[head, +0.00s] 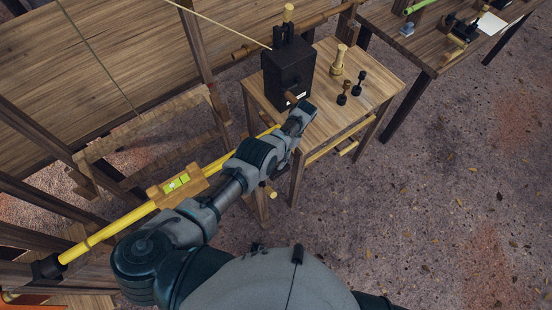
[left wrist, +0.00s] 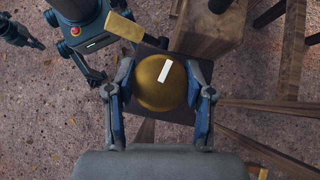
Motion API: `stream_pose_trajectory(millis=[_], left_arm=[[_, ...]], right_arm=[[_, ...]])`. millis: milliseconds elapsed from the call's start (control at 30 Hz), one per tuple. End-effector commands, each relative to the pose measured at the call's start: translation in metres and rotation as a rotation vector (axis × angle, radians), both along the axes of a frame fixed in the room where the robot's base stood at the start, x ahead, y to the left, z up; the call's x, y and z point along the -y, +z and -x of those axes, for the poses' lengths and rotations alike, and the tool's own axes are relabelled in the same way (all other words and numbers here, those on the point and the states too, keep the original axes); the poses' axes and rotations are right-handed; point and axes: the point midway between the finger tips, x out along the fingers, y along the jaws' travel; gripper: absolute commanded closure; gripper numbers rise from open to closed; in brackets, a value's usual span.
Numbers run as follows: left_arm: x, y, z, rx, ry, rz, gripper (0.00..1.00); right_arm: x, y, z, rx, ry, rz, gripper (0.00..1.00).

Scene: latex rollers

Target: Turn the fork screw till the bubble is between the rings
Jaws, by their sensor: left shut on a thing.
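My left gripper (head: 303,108) is at the front of a black box on the small table. In the left wrist view my left gripper (left wrist: 160,88) has its two fingers on opposite sides of a round brass screw head (left wrist: 152,92) with a white, slightly slanted mark, and is shut on it. In the head view the gripper and arm hide this screw. A wooden level (head: 161,194) with a bright green vial (head: 177,183) rests along the yellow rod (head: 130,218). A pale spot shows in the vial, but its place between the rings is too small to tell. My right gripper is not in view.
The black box (head: 288,68) stands on the wooden table (head: 330,112), with a brass piece (head: 338,60) and two dark knobbed pieces (head: 350,88) to its right. A wooden frame stands at left. Another table (head: 425,55) is at upper right. Lower-right floor is clear.

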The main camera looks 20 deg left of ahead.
Motion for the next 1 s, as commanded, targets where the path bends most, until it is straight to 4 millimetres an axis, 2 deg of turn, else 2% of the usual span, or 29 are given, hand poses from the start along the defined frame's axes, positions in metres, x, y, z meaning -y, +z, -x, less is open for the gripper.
stream_pose_trajectory(millis=[200,233,267,833,1000], left_arm=[[0.001,0.002,-0.003,0.013,-0.001,0.002,0.82],[0.000,0.002,-0.003,0.013,-0.001,0.002,0.42],[0.000,0.002,-0.003,0.013,-0.001,0.002,0.37],[0.000,0.001,-0.001,0.004,-0.009,-0.001,0.37],[0.002,0.006,0.000,0.004,-0.159,-0.002,0.37]], right_arm=[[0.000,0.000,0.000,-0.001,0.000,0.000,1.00],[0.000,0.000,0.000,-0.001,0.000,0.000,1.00],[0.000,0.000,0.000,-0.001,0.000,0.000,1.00],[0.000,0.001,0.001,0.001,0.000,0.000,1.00],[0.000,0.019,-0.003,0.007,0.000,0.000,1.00]])
